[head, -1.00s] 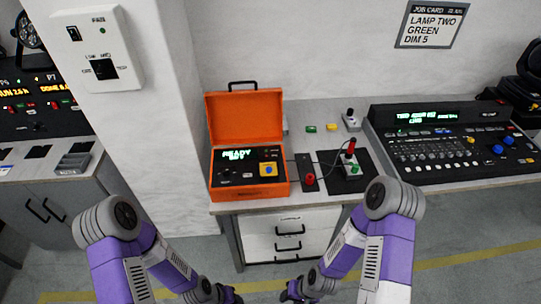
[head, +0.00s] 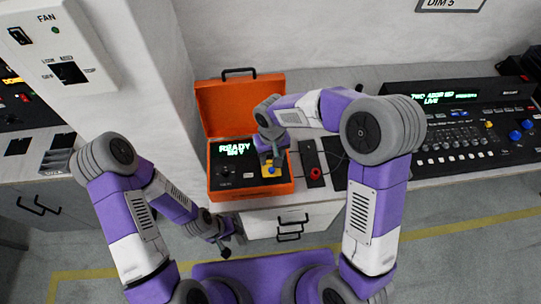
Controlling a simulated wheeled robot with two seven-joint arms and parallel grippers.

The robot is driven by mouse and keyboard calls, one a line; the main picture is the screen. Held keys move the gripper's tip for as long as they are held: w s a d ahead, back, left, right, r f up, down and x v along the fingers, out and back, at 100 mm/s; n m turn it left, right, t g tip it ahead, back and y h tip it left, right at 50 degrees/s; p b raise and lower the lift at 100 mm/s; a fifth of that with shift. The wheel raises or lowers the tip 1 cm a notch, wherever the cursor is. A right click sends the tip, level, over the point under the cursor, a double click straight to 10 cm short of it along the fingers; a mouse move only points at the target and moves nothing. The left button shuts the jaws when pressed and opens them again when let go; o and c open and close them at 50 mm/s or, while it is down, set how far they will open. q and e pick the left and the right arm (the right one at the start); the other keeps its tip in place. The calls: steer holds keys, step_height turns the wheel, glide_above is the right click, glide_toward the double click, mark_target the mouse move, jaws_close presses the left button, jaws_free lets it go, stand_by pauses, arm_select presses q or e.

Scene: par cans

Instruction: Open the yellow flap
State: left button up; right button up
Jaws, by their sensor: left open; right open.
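My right gripper (head: 271,163) is open and reaches down over the flap. Its fingers hide the flap's far part, and I cannot tell whether they touch it. The flap looks flat on the panel. My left gripper (head: 224,245) is open and empty, low in front of the cabinet and away from the case.
The case's raised lid (head: 225,105) stands behind the panel, and a lit READY display (head: 235,149) is at its left. A black plate with a red knob (head: 315,173) lies right of the case. A lighting console (head: 460,135) stands further right.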

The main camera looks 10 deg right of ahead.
mark_target(272, 170)
steer(key=f, duration=0.7)
steer(key=shift+s+b, duration=0.3)
steer(key=shift+b, duration=0.05)
steer(key=shift+c, duration=0.3)
jaws_close()
